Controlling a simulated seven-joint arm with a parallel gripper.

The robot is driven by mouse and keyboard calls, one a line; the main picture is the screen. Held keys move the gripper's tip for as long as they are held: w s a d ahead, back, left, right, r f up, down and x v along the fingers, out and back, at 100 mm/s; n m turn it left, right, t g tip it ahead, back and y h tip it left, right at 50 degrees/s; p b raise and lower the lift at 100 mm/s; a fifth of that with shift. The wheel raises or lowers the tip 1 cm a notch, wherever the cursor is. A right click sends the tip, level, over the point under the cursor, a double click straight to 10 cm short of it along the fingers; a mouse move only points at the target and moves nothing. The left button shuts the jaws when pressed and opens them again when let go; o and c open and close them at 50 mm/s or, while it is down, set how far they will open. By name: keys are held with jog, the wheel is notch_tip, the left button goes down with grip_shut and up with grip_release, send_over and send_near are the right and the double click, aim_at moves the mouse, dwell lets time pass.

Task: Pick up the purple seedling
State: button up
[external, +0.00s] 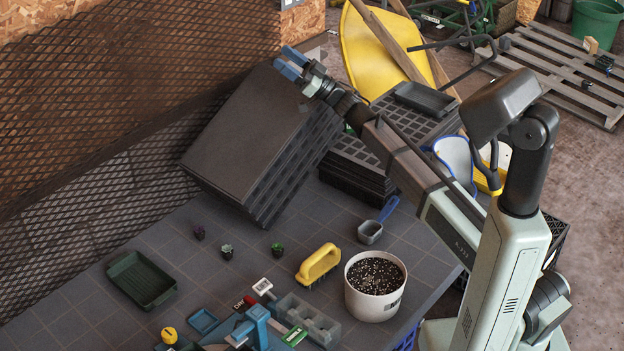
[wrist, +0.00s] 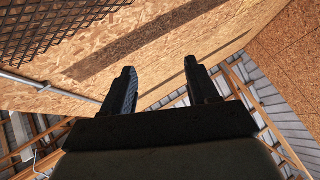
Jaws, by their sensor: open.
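The purple seedling (external: 199,232) is a small dark purple plant standing on the grey table, left of two green seedlings. My gripper (external: 290,63) is raised high above the table near the mesh wall, well apart from the seedling. In the wrist view my gripper (wrist: 162,88) shows two dark fingers spread apart with nothing between them. The wrist view faces the wooden wall and roof beams, so the seedling does not show there.
A large tilted stack of black trays (external: 250,135) stands behind the seedlings. A green seedling (external: 277,249) and a pale green one (external: 227,251) stand nearby. A dark green tray (external: 141,280), yellow brush (external: 318,265) and white soil pot (external: 375,290) are also on the table.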

jog(key=s+a+f+m+t+h, duration=0.1)
jog(key=s+a+f+m+h, duration=0.25)
jog(key=a+f, duration=0.65)
jog(key=s+a+f+m+t+h, duration=0.15)
jog(key=s+a+f+m, duration=0.35)
jog(key=a, duration=0.9)
jog(key=s+a+f+m+h, duration=0.3)
jog(key=s+a+f+h, duration=0.3)
jog(key=s+a+f, duration=1.3)
jog(key=n+g+h, duration=0.3)
jog(key=g+h, duration=0.5)
jog(key=h, duration=0.4)
send_near(199, 228)
jog(key=f, duration=0.3)
jog(key=a+f, duration=0.1)
jog(key=f, duration=0.1)
jog(key=shift+w+a+f, duration=0.1)
jog(key=shift+w+f, duration=0.05)
jog(key=shift+w, duration=0.2)
jog(key=shift+w+f, duration=0.15)
jog(key=shift+f, duration=2.45)
grip_shut()
